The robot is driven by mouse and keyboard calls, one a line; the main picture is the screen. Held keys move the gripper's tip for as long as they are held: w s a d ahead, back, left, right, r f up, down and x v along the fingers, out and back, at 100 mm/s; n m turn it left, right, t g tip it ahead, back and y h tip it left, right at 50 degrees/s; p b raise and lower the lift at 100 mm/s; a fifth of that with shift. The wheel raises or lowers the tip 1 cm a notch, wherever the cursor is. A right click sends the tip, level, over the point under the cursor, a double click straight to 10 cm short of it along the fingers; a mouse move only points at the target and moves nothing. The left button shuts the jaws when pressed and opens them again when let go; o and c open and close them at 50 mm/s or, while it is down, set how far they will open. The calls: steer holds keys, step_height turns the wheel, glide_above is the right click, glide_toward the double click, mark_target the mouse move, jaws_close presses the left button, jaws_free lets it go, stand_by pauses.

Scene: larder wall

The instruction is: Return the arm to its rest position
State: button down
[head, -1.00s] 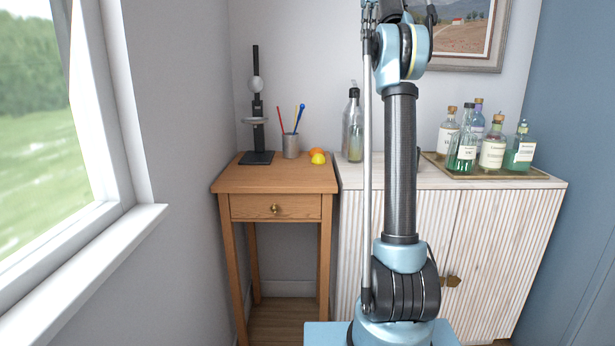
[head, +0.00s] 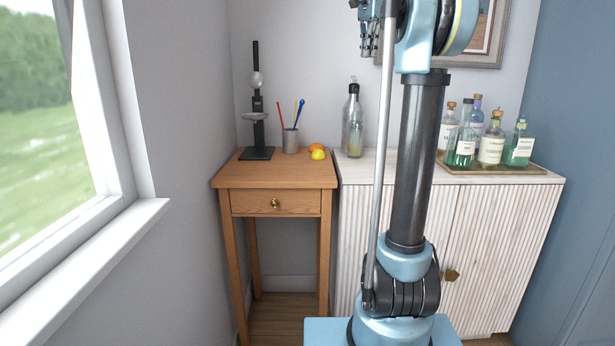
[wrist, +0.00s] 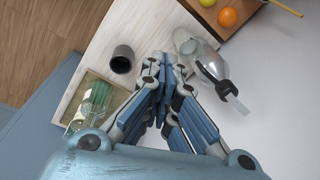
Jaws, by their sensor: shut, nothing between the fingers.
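My arm stands upright in the head view, in front of the white ribbed cabinet (head: 390,168). My gripper (head: 369,52) hangs fingers down at the top of that view, left of the upper arm joint. In the wrist view my gripper (wrist: 160,62) has its fingers together with nothing between them. It shows over the cabinet top, between a dark grey cup (wrist: 122,62) and a clear bottle with a black cap (wrist: 208,68). The cup is hidden behind my arm in the head view.
The bottle (head: 353,125) stands at the cabinet's left end; a tray (head: 500,169) with several bottles stands at its right. A wooden side table (head: 228,178) holds a black stand (head: 257,120), a pen cup (head: 290,141), a lemon (head: 318,154) and an orange (head: 316,147). A window is left.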

steer(key=s+f+n, duration=0.4)
steer(key=s+f, duration=0.7)
steer(key=f, duration=0.6)
steer(key=s+f+n, duration=0.4)
steer(key=s+f, duration=0.8)
steer(key=f, duration=0.6)
steer(key=s+f+n, duration=0.5)
steer(key=s+f, duration=0.6)
steer(key=f, duration=0.7)
steer(key=shift+s+a+f+t, duration=0.2)
steer(key=shift+s+a+t, duration=0.05)
steer(key=shift+a+t, duration=0.2)
steer(key=shift+w+f, duration=0.2)
steer(key=shift+w, duration=0.2)
